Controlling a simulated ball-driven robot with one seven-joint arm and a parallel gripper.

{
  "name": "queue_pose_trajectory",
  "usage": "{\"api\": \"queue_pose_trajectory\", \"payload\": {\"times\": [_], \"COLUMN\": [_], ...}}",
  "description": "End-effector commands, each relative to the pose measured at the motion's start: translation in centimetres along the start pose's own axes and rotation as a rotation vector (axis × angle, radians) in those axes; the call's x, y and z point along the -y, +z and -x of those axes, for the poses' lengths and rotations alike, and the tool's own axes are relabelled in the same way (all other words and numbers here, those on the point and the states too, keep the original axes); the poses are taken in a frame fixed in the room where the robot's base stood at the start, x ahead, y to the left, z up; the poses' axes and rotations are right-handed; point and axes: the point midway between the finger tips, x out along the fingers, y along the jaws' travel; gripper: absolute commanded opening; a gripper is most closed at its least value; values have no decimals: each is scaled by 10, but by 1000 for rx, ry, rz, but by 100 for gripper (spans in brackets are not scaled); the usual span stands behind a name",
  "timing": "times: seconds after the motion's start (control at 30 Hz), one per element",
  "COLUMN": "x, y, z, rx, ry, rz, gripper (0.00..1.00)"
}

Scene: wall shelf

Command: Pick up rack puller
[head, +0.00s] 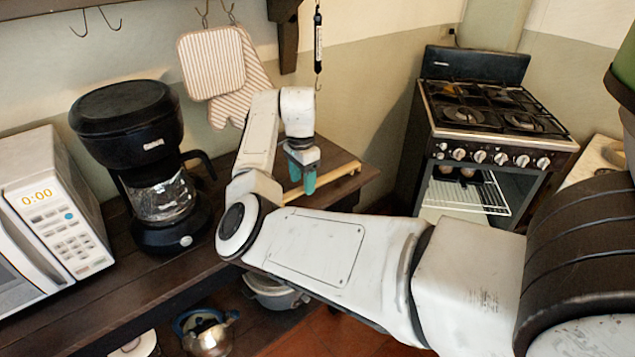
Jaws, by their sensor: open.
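A long, flat, light wooden stick (335,174), which looks like the rack puller, lies on the dark wooden counter near its right end. Its left part is partly hidden by my arm. My gripper (302,178) has teal fingertips and points down above the counter, close to the stick. The fingers are apart with nothing seen between them. I cannot tell whether the fingertips touch the stick.
A black coffee maker (125,118) and a white microwave (65,225) stand on the counter (130,290) to the left.

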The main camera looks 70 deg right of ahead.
Motion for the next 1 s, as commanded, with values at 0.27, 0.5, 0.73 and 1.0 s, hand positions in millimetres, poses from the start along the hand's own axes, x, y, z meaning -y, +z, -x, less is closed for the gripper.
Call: {"api": "queue_pose_trajectory", "payload": {"times": [0.27, 0.5, 0.73, 1.0], "x": [0, 0, 0, 0], "y": [0, 0, 0, 0], "z": [-21, -20, -20, -20], "rx": [0, 0, 0, 0], "ry": [-1, -1, -1, -1], "rz": [-1, 0, 0, 0], "gripper": [57, 51, 29, 3]}}
